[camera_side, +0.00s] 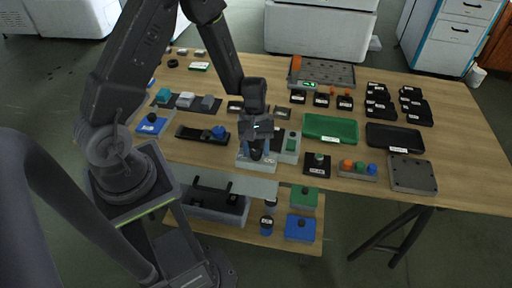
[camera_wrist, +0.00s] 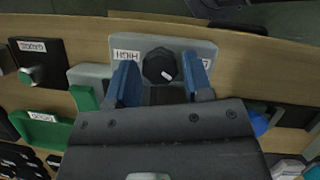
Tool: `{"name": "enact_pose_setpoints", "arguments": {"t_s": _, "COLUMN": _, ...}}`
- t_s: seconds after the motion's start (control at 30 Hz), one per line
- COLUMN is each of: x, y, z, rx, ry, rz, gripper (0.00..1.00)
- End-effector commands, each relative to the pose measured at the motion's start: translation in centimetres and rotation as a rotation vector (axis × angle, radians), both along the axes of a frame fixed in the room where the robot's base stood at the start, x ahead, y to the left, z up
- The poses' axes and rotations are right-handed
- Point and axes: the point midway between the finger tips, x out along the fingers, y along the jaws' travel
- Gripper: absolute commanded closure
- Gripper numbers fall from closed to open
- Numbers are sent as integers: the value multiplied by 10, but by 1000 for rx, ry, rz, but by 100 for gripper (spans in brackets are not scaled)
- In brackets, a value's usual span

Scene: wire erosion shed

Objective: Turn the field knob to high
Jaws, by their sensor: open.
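The field knob (camera_wrist: 158,66) is a round black knob with a small white mark on its lower-right part in the wrist view. It sits on a light grey panel (camera_wrist: 215,47). A label reading HIGH (camera_wrist: 126,55), upside down in this view, is to the left of the knob. The white mark points away from that label. My gripper (camera_wrist: 160,72) has blue fingers, one on each side of the knob, with visible gaps. In the side view my gripper (camera_side: 257,148) is low over the panel (camera_side: 247,165) near the table's front edge and hides most of the knob.
A grey box with a green part (camera_side: 290,147) stands close right of the panel. A black holder with a blue knob (camera_side: 203,134) is to the left. Green (camera_side: 330,128) and black (camera_side: 394,138) trays lie farther right. A lower shelf (camera_side: 258,240) holds several blocks.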

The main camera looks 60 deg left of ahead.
Motion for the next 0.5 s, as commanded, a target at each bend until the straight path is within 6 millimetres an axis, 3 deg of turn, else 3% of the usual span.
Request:
{"name": "enact_pose_setpoints", "arguments": {"t_s": 0.07, "x": 0, "y": 0, "z": 0, "rx": 0, "ry": 0, "rz": 0, "gripper": 54}}
{"name": "enact_pose_setpoints", "arguments": {"t_s": 0.4, "x": 0, "y": 0, "z": 0, "rx": 0, "ry": 0, "rz": 0, "gripper": 86}}
{"name": "enact_pose_setpoints", "arguments": {"t_s": 0.5, "x": 0, "y": 0, "z": 0, "rx": 0, "ry": 0, "rz": -1, "gripper": 88}}
